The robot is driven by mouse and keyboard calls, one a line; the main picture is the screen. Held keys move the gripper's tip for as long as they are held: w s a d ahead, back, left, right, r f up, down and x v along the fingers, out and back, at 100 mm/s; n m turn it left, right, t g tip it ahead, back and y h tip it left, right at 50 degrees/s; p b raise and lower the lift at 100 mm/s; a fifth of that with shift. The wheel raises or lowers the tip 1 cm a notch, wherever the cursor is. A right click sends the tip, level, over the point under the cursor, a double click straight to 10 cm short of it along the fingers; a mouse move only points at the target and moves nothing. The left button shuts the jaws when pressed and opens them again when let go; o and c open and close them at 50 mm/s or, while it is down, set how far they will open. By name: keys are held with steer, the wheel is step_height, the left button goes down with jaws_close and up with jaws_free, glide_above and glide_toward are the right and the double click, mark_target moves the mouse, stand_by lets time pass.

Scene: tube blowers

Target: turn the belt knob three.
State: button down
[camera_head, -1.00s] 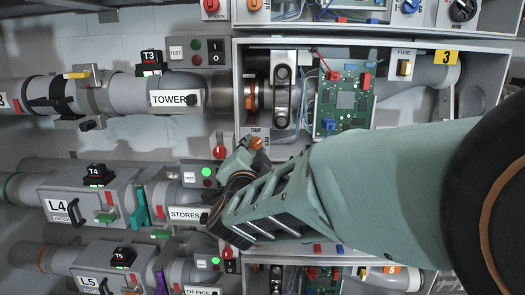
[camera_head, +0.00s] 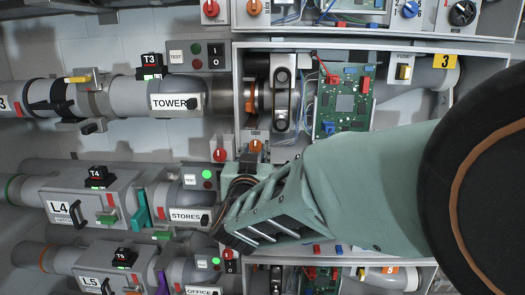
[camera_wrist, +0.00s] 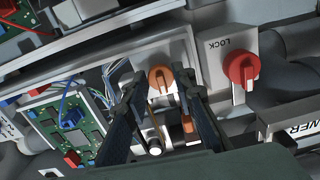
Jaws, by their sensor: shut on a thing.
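The belt knob of unit three is a small orange knob (camera_head: 255,146) on a pale plate at the lower left corner of the open unit marked 3. My gripper (camera_head: 246,160) reaches up to it from below and partly hides it. In the wrist view, the orange knob (camera_wrist: 160,76) sits between the two dark fingertips of my gripper (camera_wrist: 162,90), which is shut on it. The knob's grip bar looks roughly upright in the head view. The lettering by the knob is too small to read surely.
A red LOCK knob (camera_wrist: 241,68) is close beside my fingers; it also shows in the head view (camera_head: 220,154). A green circuit board (camera_head: 343,97) and a grey belt mechanism (camera_head: 282,93) stand open above. The STORES panel (camera_head: 190,215) lies to the left.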

steer(key=shift+r+n, duration=0.2)
steer(key=shift+n, duration=0.1)
steer(key=c, duration=1.9)
jaws_free()
steer(key=shift+w+f, duration=0.1)
